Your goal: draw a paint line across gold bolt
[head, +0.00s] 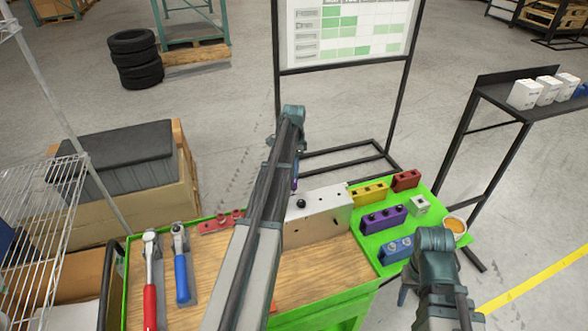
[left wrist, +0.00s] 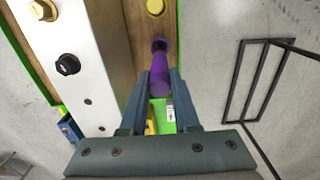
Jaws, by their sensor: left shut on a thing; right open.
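My left gripper (left wrist: 160,80) is shut on a purple marker (left wrist: 161,64), which points away from the wrist camera. In the head view my left arm hides most of that gripper, and only a sliver of the purple marker (head: 295,183) shows. The marker is beside the silver chassis block (left wrist: 85,35), apart from its bolts. A gold bolt (left wrist: 43,9) sits on the block near the top edge of the left wrist view, with a black bolt (left wrist: 67,64) nearer. The black bolt also shows in the head view (head: 301,203). My right gripper (head: 436,242) is open, at the bench's right.
Red (head: 406,180), yellow (head: 368,194) and purple (head: 383,219) blocks and a blue block (head: 397,249) stand on the green mat. Ratchets with red (head: 150,303) and blue (head: 182,279) handles lie at left. A round gold piece (left wrist: 155,7) is on the wood.

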